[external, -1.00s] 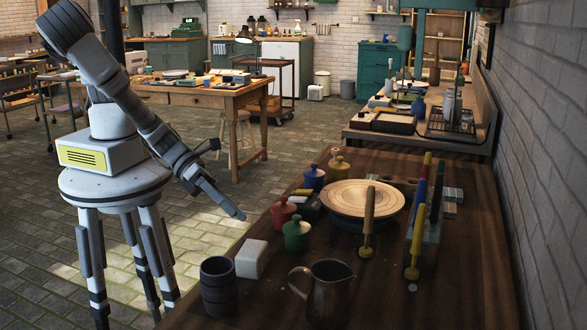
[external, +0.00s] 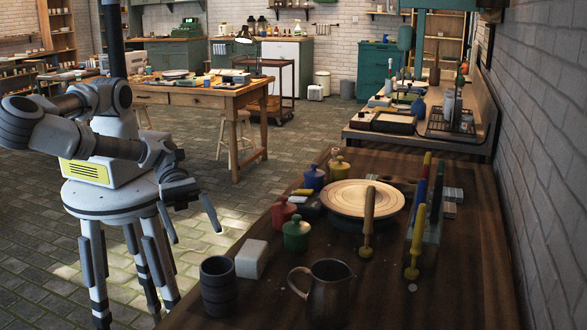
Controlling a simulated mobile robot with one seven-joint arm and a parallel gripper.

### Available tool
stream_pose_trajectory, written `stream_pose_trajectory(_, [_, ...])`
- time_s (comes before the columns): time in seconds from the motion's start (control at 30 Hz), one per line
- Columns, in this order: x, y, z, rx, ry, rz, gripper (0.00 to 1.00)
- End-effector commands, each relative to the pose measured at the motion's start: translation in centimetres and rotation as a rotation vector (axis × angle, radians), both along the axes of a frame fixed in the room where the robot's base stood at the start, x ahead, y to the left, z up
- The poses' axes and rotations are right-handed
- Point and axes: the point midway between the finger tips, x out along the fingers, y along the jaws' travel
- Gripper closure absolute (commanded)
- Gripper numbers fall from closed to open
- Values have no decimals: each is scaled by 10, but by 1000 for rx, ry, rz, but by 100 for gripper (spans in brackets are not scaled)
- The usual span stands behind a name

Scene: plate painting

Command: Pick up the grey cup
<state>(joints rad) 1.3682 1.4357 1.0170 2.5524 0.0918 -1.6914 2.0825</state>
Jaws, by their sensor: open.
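The grey cup (external: 218,287) is dark, ribbed and handleless. It stands upright at the near left edge of the dark wooden table (external: 455,290). My gripper (external: 191,226) is off the table's left edge, above the floor, up and to the left of the cup in the picture. Its two fingers point down and are spread apart with nothing between them. It is clear of the cup. No part of the cup is covered by my arm.
A white block (external: 252,259) stands close behind the cup. A dark metal jug (external: 328,290) is to its right. Red (external: 284,214) and green (external: 296,234) lidded pots stand farther back, before a round wooden plate (external: 362,198). Upright brushes (external: 413,240) are at the right.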

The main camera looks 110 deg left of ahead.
Motion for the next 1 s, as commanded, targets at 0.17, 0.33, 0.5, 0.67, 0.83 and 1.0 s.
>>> stream_pose_trajectory(0.17, [5, -4, -8, -2, -1, 2, 0])
stream_pose_trajectory(0.33, [18, -14, -15, -3, -1, 2, 0])
stream_pose_trajectory(0.5, [38, -30, -21, -2, 0, -1, 0])
stream_pose_trajectory(0.67, [61, -47, -33, -1, 1, 3, 0])
stream_pose_trajectory(0.83, [75, -58, -40, -1, 0, 4, 0])
stream_pose_trajectory(1.0, [82, -62, -44, -1, 1, 4, 0])
